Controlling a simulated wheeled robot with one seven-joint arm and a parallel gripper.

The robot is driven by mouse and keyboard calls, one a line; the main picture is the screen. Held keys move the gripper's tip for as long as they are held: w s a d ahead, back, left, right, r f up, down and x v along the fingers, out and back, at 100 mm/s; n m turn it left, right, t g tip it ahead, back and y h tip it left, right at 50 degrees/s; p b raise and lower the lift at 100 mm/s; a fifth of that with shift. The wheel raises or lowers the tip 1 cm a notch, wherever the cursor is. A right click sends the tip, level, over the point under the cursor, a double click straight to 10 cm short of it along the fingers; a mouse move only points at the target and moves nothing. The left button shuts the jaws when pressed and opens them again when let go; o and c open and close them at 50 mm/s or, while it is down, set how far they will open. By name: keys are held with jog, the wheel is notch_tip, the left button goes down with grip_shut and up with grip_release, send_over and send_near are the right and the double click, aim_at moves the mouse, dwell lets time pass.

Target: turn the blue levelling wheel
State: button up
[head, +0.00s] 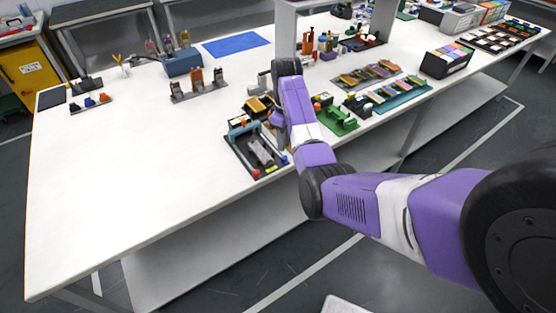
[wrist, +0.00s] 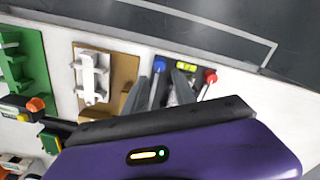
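The blue levelling wheel (wrist: 160,67) is a small round knob near the top of the wrist view. It stands at one corner of a dark fixture plate (head: 237,154), beside a yellow bubble level (wrist: 187,66). A red wheel (wrist: 210,76) is at the other side; it also shows in the head view (head: 256,173). My gripper (wrist: 160,88) is open, its two grey fingers apart. The blue wheel appears between the fingers, near their tips; I cannot tell whether they touch it. In the head view my arm hides most of the gripper.
A tan board with a white part (wrist: 92,78) lies left of the fixture in the wrist view, then a green fixture (wrist: 32,62). Trays of coloured parts (head: 402,95) stand right of my arm.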

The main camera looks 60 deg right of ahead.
aim_at(284, 157)
notch_tip(284, 157, down, 8)
jog(key=shift+r+p, duration=0.15)
jog(key=shift+p, duration=0.15)
grip_shut()
